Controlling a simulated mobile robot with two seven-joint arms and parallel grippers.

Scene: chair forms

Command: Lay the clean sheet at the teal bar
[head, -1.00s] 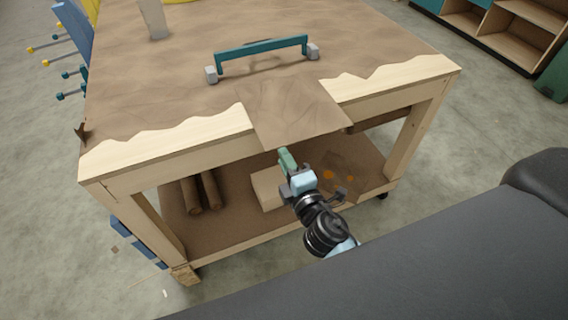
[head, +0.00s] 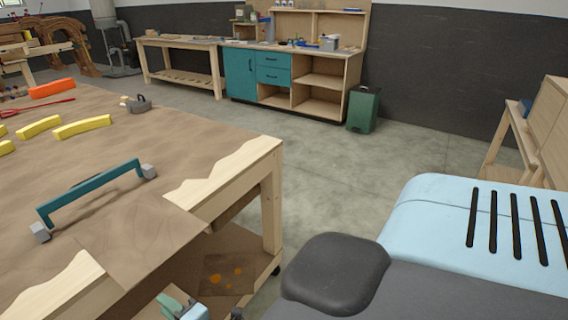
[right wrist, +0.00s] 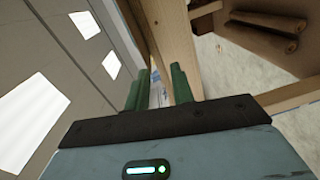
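The teal bar (head: 95,190) stands on grey end blocks on the brown-topped table. A plain brown sheet (head: 140,240) lies just in front of the bar, across the table's front edge; its colour nearly matches the tabletop, so its far border is hard to make out. Another brown sheet with orange spots (head: 228,272) lies low, at the lower shelf. My right gripper (head: 180,306) is at the bottom edge of the head view, below the plain sheet. In the right wrist view its green fingers (right wrist: 158,85) stand apart with nothing visible between them. My left gripper is out of view.
Yellow blocks (head: 82,127), an orange block (head: 52,89) and a grey block with a handle (head: 139,104) stand on the table. A teal cabinet (head: 241,74) and a green bin (head: 363,110) stand at the back. The floor (head: 330,165) right of the table is clear.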

